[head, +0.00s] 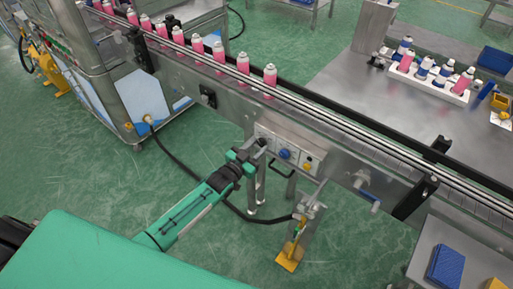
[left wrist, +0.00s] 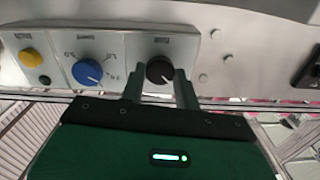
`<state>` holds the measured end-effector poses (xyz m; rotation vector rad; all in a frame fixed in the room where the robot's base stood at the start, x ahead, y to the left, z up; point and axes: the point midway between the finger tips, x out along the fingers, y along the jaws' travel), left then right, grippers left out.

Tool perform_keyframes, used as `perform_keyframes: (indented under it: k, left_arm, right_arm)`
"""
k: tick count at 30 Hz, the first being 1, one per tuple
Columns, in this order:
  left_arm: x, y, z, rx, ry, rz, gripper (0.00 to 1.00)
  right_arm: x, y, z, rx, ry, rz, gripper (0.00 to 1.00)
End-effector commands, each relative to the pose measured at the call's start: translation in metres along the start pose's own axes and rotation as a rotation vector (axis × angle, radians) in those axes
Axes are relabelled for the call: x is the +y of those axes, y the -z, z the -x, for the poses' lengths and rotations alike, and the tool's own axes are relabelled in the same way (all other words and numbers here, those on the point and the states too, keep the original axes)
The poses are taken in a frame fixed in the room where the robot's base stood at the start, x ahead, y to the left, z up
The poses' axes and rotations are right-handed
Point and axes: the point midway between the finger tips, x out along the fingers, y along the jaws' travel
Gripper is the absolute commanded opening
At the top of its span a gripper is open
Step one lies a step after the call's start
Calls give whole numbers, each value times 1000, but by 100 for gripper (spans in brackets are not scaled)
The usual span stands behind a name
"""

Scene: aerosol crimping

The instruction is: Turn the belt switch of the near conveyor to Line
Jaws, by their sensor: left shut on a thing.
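A pale control panel (head: 285,152) is fixed to the side of the near conveyor (head: 330,135). It carries a black rotary knob (left wrist: 160,70), a blue rotary knob (left wrist: 87,73) and a yellow button (left wrist: 30,58). The blue knob (head: 285,154) also shows in the head view. My left gripper (left wrist: 160,84) is shut on the black knob, with one finger on each side of it. In the head view my left gripper (head: 250,147) is at the panel's left end and partly hides that knob. The labels are too small to read. My right gripper is not in view.
Pink cans (head: 219,52) stand in a row on the conveyor. A pipe stand with a yellow foot (head: 290,254) is right of my arm. A black cable (head: 190,175) runs behind my arm. A white rack of bottles (head: 430,80) sits on the far table.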

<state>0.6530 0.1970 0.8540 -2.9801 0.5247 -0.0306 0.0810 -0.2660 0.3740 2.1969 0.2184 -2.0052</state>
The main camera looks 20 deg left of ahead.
Motion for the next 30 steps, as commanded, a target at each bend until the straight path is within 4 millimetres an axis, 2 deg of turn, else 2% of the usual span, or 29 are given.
perform_keyframes:
  k: [18, 30]
  left_arm:
    - [0, -1, 0, 0, 1, -512, 9]
    - [0, -1, 0, -1, 0, -732, 9]
  right_arm:
    - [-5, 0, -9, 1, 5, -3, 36]
    - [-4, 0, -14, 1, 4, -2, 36]
